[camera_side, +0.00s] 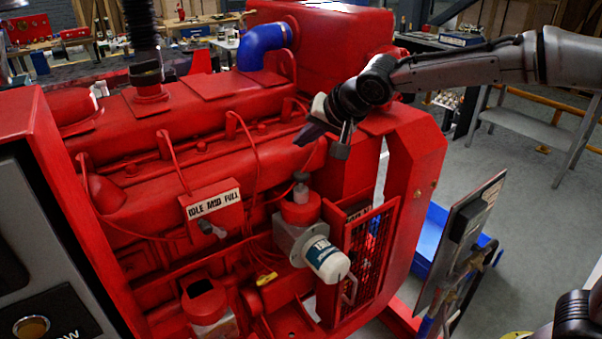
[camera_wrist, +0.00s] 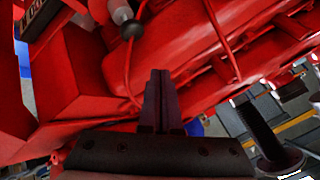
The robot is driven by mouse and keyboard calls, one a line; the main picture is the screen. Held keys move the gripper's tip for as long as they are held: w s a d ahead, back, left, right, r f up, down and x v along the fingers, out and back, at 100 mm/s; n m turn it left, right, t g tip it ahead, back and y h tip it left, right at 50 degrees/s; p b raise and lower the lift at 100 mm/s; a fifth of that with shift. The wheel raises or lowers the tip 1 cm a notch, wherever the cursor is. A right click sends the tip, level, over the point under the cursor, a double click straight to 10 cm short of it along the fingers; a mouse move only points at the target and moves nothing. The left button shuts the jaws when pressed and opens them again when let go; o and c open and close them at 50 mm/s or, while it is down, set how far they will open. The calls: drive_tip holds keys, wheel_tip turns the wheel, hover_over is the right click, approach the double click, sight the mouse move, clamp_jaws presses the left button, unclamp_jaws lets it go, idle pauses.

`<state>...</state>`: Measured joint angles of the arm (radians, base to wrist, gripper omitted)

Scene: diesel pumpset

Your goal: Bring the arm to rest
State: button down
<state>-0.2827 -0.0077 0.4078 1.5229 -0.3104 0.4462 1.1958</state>
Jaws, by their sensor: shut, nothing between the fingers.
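My gripper (camera_side: 308,134) is in front of the upper right part of the red diesel pumpset (camera_side: 150,120) in the side view, apart from it as far as I can tell. My arm (camera_side: 470,68) reaches in from the right edge. In the wrist view my gripper (camera_wrist: 160,75) has its two dark fingers pressed together, with nothing between them. Red engine surfaces (camera_wrist: 80,75) and red pipes fill most of the wrist view behind the fingers.
The engine carries a throttle box labelled IDLE MID FULL (camera_side: 212,205), a white filter canister (camera_side: 327,259), a grille door (camera_side: 362,262) and a blue elbow pipe (camera_side: 262,46). A metal bench (camera_side: 535,130) stands at right.

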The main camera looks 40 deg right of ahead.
idle(0.3)
drive_tip(key=s+d+r+m+t+h, duration=0.1)
drive_tip(key=s+d+r, duration=0.85)
drive_tip(key=s, duration=0.25)
drive_tip(key=s+d+f+n+g, duration=0.1)
drive_tip(key=s+f+n+g, duration=0.1)
drive_tip(key=s+f+n, duration=0.2)
drive_tip(key=s+d+f+n+g, duration=0.1)
drive_tip(key=s+f+n, duration=0.3)
drive_tip(key=s+f, duration=0.6)
drive_tip(key=s+g, duration=0.1)
drive_tip(key=s, duration=0.9)
drive_tip(key=shift+d+n+g, duration=0.3)
drive_tip(key=shift+n, duration=0.1)
